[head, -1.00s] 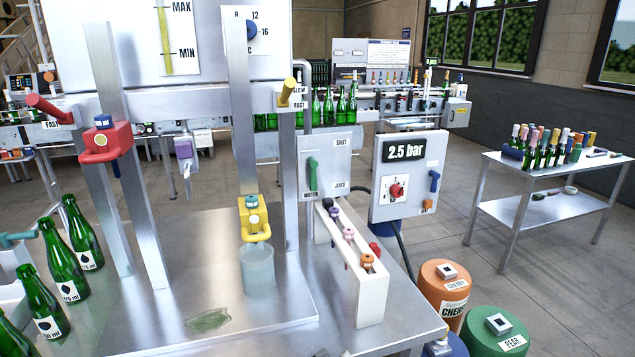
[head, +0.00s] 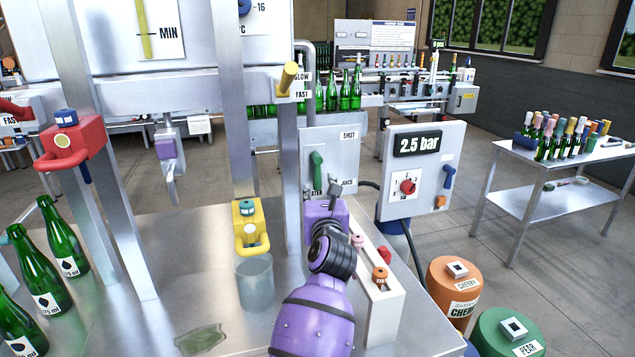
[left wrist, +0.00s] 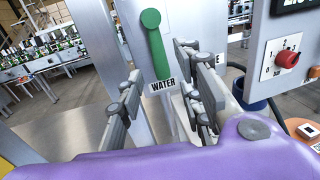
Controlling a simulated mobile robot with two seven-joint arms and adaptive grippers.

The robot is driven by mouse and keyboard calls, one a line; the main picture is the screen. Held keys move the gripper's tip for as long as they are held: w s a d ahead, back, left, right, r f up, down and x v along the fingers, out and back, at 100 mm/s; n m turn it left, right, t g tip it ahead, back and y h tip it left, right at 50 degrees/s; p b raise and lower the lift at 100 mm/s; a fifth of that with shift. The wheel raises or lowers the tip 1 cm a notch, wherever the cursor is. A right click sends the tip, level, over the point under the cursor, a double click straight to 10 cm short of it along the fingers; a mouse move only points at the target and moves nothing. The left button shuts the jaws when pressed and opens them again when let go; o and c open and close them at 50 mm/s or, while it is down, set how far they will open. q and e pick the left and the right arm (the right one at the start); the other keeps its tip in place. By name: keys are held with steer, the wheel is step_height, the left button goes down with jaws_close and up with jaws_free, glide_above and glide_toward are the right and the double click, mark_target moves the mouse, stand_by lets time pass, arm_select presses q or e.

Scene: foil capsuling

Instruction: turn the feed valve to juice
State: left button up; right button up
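The feed valve's green lever (head: 316,172) is on a grey panel (head: 342,150) marked SHUT, WATER and JUICE. In the left wrist view the lever (left wrist: 157,48) hangs from its round pivot, and its lower end is at the WATER label (left wrist: 163,86). My left gripper (head: 334,190), on the purple arm, is in front of the panel's lower part. In the left wrist view its two grey fingers (left wrist: 160,68) are apart, with the lever showing between and beyond them; no contact is visible. The JUICE label is partly covered by the fingers there. My right gripper is not in view.
The 2.5 bar box (head: 421,170) stands close to the right of the panel. A white rack (head: 385,312) with coloured pieces is beside my arm. A yellow fixture (head: 250,228) and clear cup (head: 255,280) are to the left. Orange (head: 453,290) and green drums stand at right.

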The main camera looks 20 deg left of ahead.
mark_target(317, 182)
arm_select(q)
steer(key=x, duration=0.5)
jaws_close()
